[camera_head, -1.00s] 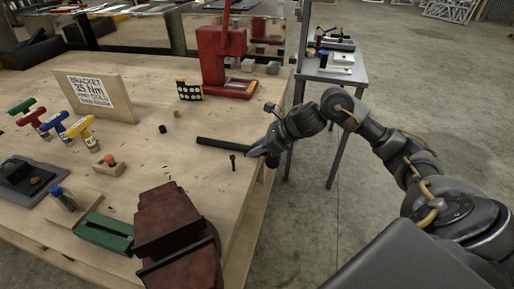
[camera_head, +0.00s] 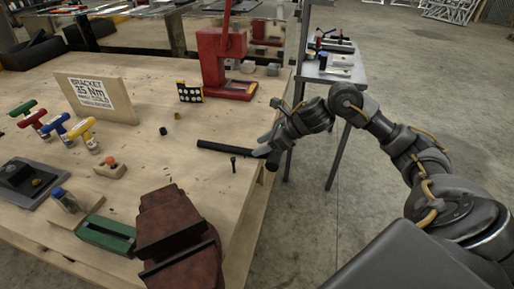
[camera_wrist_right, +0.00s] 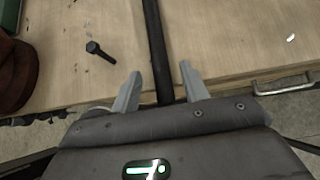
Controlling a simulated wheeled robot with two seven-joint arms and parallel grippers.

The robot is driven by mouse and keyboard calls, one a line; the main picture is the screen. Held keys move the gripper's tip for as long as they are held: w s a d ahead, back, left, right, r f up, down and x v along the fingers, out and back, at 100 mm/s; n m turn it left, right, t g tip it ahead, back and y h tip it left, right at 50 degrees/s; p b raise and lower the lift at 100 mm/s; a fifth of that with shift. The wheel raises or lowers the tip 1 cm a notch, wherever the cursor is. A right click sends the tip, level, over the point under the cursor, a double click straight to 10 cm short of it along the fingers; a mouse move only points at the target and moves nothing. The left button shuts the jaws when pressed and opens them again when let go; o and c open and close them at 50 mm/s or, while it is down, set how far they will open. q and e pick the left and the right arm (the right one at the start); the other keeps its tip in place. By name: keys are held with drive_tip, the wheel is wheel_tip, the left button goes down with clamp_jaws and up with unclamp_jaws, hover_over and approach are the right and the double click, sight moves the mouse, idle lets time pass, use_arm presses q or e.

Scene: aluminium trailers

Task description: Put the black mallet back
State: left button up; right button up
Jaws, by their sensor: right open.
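A black rod-shaped thing, which I take to be the black mallet (camera_head: 222,146), lies across the wooden bench near its right edge. Only its long straight part shows clearly; I cannot make out a mallet head. My right gripper (camera_head: 268,149) is at the rod's right end, over the bench edge. In the right wrist view the gripper (camera_wrist_right: 160,80) is open, with the rod (camera_wrist_right: 156,40) running between its two spread grey fingers. A gap shows on either side of the rod. My left gripper is out of view.
A dark red block-like thing (camera_head: 172,222) and a green tray (camera_head: 106,232) are at the front. A red press (camera_head: 222,62) stands behind, with T-handled tools (camera_head: 80,130) at left. Bench between is mostly clear.

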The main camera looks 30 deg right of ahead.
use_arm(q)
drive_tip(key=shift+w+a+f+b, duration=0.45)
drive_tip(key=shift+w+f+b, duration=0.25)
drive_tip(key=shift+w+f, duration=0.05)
use_arm(e)
drive_tip(key=v, duration=0.9)
drive_tip(key=shift+s+d+r, duration=0.15)
drive_tip(key=shift+s+d, duration=0.05)
drive_tip(key=shift+s, duration=0.1)
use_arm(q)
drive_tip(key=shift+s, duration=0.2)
